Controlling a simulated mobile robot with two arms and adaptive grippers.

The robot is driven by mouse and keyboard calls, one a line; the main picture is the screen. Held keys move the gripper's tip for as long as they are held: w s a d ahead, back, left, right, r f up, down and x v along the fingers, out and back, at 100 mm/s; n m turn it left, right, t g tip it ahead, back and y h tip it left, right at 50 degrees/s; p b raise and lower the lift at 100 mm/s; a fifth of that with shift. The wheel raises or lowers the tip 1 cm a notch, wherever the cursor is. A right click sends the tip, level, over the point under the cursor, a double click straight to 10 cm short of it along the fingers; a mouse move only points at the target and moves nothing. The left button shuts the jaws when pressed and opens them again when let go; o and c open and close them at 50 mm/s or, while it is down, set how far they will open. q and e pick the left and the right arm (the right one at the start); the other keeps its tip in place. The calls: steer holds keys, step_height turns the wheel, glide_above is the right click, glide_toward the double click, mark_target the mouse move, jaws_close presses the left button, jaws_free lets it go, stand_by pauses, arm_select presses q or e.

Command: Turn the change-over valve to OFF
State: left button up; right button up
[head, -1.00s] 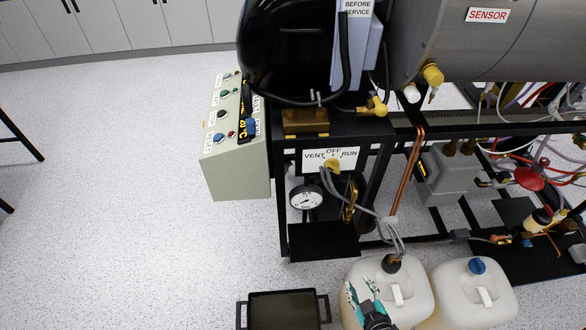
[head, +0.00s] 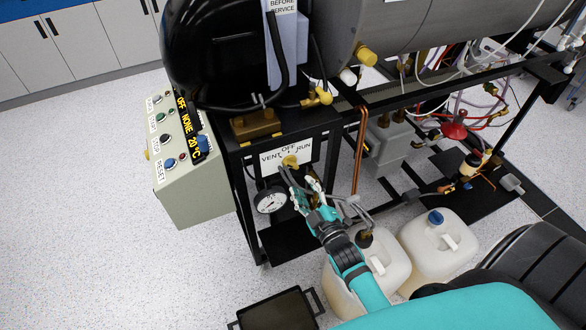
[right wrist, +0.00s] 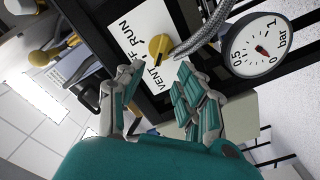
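The change-over valve is a yellow knob (head: 290,161) on a white plate (head: 272,158) lettered VENT, OFF and RUN, on the black frame under the dark vessel. In the right wrist view the knob (right wrist: 158,47) is close ahead, and the plate (right wrist: 133,38) appears turned on its side. I cannot tell for sure which word the knob points to. My right gripper (head: 306,190) is just below and in front of the knob. In the right wrist view its fingers (right wrist: 155,82) are spread, with nothing between them and the knob beyond their tips. My left gripper is out of view.
A pressure gauge (head: 270,201) sits below the plate; it is close to the fingers in the right wrist view (right wrist: 258,48). A braided grey hose (right wrist: 208,32) runs by the knob. Two jugs (head: 437,240) and a black tray (head: 277,312) stand on the floor. A control box (head: 190,190) is left.

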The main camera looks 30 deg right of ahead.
mark_target(292, 167)
steer(key=w, duration=0.7)
steer(key=shift+w+d, duration=0.2)
steer(key=shift+w, duration=0.15)
steer(key=shift+c, duration=0.4)
jaws_close()
